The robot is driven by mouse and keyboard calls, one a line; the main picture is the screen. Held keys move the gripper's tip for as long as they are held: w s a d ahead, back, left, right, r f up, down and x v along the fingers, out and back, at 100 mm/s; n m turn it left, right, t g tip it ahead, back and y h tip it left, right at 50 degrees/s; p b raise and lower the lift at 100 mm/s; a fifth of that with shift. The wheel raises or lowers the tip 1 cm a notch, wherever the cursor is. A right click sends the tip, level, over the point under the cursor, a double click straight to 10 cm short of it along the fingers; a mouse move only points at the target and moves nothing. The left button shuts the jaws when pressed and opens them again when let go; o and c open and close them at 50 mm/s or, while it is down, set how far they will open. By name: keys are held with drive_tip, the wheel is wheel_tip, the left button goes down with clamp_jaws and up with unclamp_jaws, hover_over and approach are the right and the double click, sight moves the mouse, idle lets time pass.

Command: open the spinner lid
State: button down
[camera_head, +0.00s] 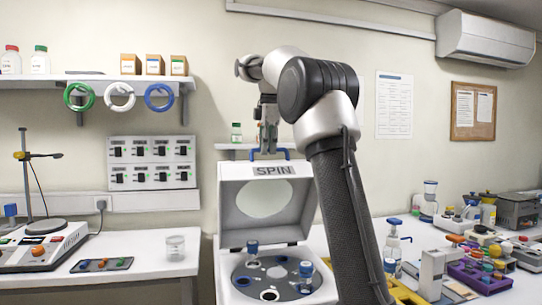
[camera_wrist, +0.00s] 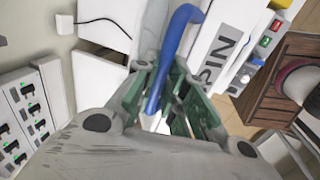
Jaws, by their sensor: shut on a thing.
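The spinner (camera_head: 232,241) is a white box marked SPIN, in the middle of the head view. Its lid (camera_head: 237,197) stands raised, with a round window and a blue handle along its top edge. Inside is a grey rotor (camera_head: 272,270) with several holes and a few blue-capped vials. My gripper (camera_head: 268,146) is above the lid's top edge, at the handle. In the wrist view my gripper (camera_wrist: 165,105) has its fingers around the blue handle (camera_wrist: 172,50), shut on it. The SPIN lettering shows to the right of the handle there.
A glass beaker (camera_head: 175,248) stands on the white bench left of the spinner. A hotplate stirrer (camera_head: 42,245) is at far left. A blue-capped bottle (camera_head: 392,245) and a purple tube rack (camera_head: 480,277) stand to the right. A wall shelf (camera_head: 228,146) is behind my gripper.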

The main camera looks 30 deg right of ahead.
drive_tip(key=shift+w+d, duration=0.3)
drive_tip(key=shift+w, duration=0.7)
drive_tip(key=shift+w+d, duration=0.25)
drive_tip(key=shift+w, duration=0.75)
drive_tip(key=c, duration=1.5)
unclamp_jaws()
drive_tip(key=shift+o, duration=0.2)
drive_tip(key=shift+r, duration=0.1)
drive_tip(key=shift+s, duration=0.1)
